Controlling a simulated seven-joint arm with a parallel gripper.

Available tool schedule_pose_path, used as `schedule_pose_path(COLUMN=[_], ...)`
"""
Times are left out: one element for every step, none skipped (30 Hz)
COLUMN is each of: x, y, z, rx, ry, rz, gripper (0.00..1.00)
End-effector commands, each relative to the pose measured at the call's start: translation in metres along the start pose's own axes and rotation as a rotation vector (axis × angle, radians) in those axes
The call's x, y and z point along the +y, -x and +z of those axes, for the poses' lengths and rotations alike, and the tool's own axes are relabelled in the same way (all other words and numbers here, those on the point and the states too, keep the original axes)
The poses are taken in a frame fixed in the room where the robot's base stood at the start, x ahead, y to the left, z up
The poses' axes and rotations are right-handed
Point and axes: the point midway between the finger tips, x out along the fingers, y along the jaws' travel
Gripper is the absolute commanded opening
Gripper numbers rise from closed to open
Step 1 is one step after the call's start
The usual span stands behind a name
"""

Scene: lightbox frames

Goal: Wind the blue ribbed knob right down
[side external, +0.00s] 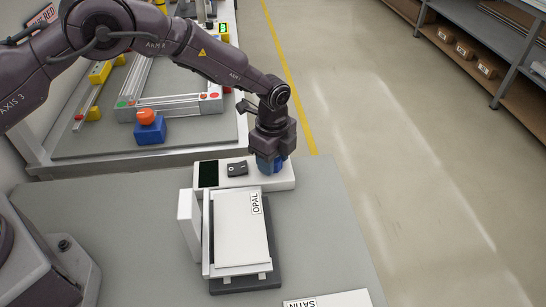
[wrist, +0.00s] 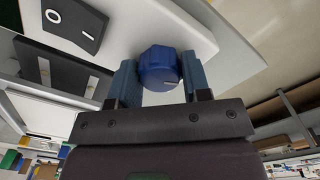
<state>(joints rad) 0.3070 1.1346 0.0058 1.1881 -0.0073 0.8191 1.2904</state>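The blue ribbed knob (wrist: 160,66) sits on the white control panel (side external: 282,181), at its right end in the side view. A short white mark on the knob's face points right in the wrist view. My gripper (wrist: 160,74) has one blue-grey finger on each side of the knob, and both appear to touch it. In the side view my gripper (side external: 269,163) comes down from above and hides most of the knob. A black rocker switch (side external: 237,169) and a dark display (side external: 208,174) sit to the left on the same panel; no reading is legible.
In front of the panel lies a white board labelled OPAL (side external: 238,230) on a dark base, with a white upright plate (side external: 188,222) at its left. A SATIN board (side external: 330,299) lies at the front edge. Behind is another bench with a red-topped blue button box (side external: 149,132).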

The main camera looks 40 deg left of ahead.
Motion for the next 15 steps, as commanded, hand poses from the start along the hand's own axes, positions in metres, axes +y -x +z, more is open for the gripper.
schedule_pose_path(x=[-0.0001, -0.0001, -0.0002, -0.0002, -0.0002, -0.0002, -0.0002, -0.0002, -0.0002, -0.0002, -0.0002, -0.0002, -0.0002, -0.0002, -0.0002], y=[0.0002, 0.0003, 0.0003, 0.0003, 0.0003, 0.0004, 0.0004, 0.0004, 0.0005, 0.0005, 0.0005, 0.0005, 0.0006, 0.0006, 0.0006], z=[0.0, 0.0, 0.0001, 0.0001, 0.0, 0.0001, 0.0001, 0.0001, 0.0001, 0.0001, 0.0001, 0.0001, 0.0001, 0.0001, 0.0001], rx=[0.0, 0.0, 0.0, 0.0, 0.0, 0.0, 0.0, 0.0, 0.0, 0.0, 0.0, 0.0, 0.0, 0.0, 0.0], ry=[0.0, 0.0, 0.0, 0.0, 0.001, 0.002, 0.004, 0.007, 0.012, 0.018, 0.024, 0.036, 0.047, 0.059, 0.078], rz=[-0.001, -0.001, -0.001, -0.001, -0.001, -0.001, 0.0, 0.0, -0.001, -0.001, -0.001, 0.0, 0.0, 0.0, 0.0], gripper=[0.28, 0.21, 0.2, 0.2, 0.2, 0.2, 0.2, 0.2, 0.2, 0.2, 0.2, 0.2, 0.2, 0.2, 0.2])
